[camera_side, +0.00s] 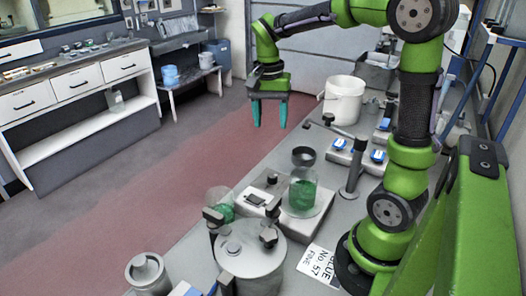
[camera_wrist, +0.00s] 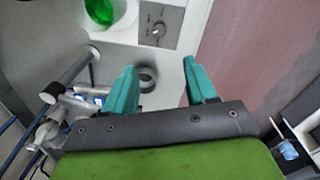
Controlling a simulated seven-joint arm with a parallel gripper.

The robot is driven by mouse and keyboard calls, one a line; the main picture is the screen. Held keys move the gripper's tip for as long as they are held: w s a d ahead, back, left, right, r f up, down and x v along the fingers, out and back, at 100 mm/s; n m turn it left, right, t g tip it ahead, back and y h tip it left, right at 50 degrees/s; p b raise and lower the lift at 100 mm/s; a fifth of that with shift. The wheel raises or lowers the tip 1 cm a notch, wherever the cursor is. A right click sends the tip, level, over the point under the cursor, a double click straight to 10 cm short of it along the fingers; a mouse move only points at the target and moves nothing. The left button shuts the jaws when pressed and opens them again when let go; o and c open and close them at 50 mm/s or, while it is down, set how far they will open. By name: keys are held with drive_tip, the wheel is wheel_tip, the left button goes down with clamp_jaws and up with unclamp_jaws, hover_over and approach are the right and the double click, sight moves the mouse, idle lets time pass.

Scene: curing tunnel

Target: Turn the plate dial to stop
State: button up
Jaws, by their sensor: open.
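The hot plate (camera_side: 285,217) is a pale box on the bench with a glass beaker of green liquid (camera_side: 303,192) standing on it. On its left part is a grey panel with a small dial (camera_side: 256,199). In the wrist view the dial (camera_wrist: 158,30) shows on its grey panel at the top, next to the green beaker (camera_wrist: 100,10). Its pointer setting is too small to read. My gripper (camera_side: 270,113) is open and empty, fingers pointing down, high up and beyond the plate. In the wrist view my gripper (camera_wrist: 160,68) is apart from the dial.
A dark ring-shaped cup (camera_side: 303,157) stands behind the beaker. A stand with a post (camera_side: 352,182) is to its right, and a white bucket (camera_side: 343,100) farther back. A lidded metal pot (camera_side: 250,255) and a glass with green contents (camera_side: 220,205) stand near the dial.

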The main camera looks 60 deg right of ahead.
sight(273, 175)
drive_tip(key=f, duration=1.7)
drive_tip(key=shift+s, duration=0.4)
drive_tip(key=shift+r, duration=0.1)
clamp_jaws()
drive_tip(key=shift+n, duration=0.4)
drive_tip(key=n, duration=0.5)
drive_tip(key=shift+n, duration=0.3)
drive_tip(key=n, duration=0.5)
drive_tip(key=shift+n+t, duration=0.3)
drive_tip(key=shift+n, duration=0.1)
